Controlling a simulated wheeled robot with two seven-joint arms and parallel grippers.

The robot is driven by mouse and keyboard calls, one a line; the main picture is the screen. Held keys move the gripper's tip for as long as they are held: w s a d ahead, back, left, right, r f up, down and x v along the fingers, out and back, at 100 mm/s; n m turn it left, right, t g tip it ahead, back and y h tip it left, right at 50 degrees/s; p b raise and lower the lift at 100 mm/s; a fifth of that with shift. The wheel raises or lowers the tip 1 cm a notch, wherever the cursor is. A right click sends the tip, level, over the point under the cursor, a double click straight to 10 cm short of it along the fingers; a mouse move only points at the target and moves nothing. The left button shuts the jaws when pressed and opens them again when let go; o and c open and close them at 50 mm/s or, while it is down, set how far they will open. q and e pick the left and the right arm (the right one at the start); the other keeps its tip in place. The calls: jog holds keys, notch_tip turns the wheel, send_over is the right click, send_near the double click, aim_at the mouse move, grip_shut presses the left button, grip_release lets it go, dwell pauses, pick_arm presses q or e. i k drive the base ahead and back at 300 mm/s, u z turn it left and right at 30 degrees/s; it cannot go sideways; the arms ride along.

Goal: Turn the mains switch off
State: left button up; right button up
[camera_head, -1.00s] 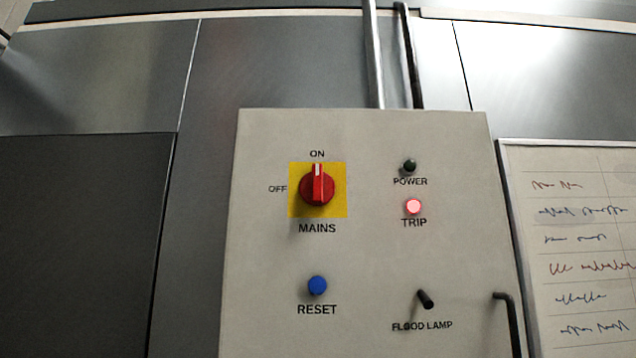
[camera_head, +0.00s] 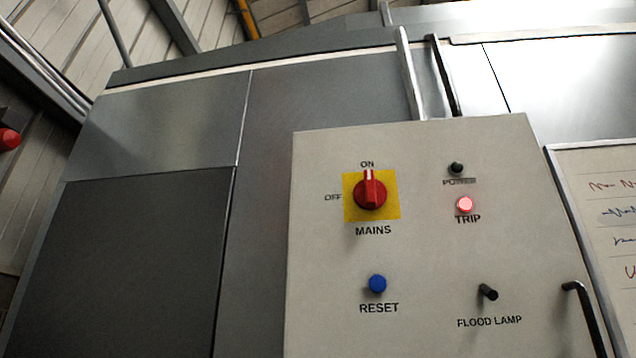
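The mains switch (camera_head: 370,193) is a red rotary knob on a yellow square plate (camera_head: 391,211), on the upper left of a pale control box (camera_head: 430,250). Its handle stands upright, with the white mark pointing at ON above it. OFF is printed to the left of the plate and MAINS below it. Neither gripper shows in the head view.
The box also bears a lit red TRIP lamp (camera_head: 465,204), a dark POWER lamp (camera_head: 456,168), a blue RESET button (camera_head: 377,284) and a black FLOOD LAMP toggle (camera_head: 488,292). A black handle (camera_head: 585,315) is at its right edge. A whiteboard (camera_head: 605,190) stands at the right.

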aim_at(370, 193)
jog(key=u, duration=1.3)
jog(key=i, duration=1.2)
jog(key=z, duration=2.25)
